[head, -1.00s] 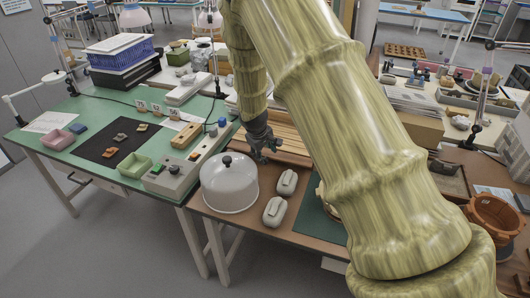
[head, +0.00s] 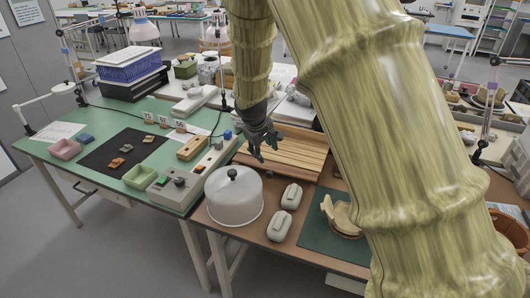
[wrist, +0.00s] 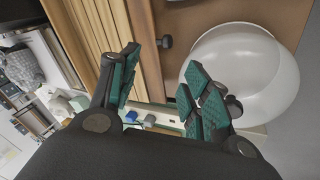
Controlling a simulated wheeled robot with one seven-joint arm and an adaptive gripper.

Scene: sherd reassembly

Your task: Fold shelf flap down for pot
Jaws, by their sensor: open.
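My gripper (head: 259,150) is open and empty, pointing down near the left end of a slatted wooden panel (head: 290,155). In the wrist view, my gripper's (wrist: 160,85) two green-padded fingers are spread apart. The panel's slats (wrist: 97,30) show at the left there. The panel looks like the shelf flap, but its hinge is not clear. I cannot tell whether the fingers touch it. A partly built tan pot (head: 342,216) stands on a dark green mat (head: 318,238) at the front of the brown table, partly hidden by my arm.
A control box (head: 175,190) is on the green table at left.

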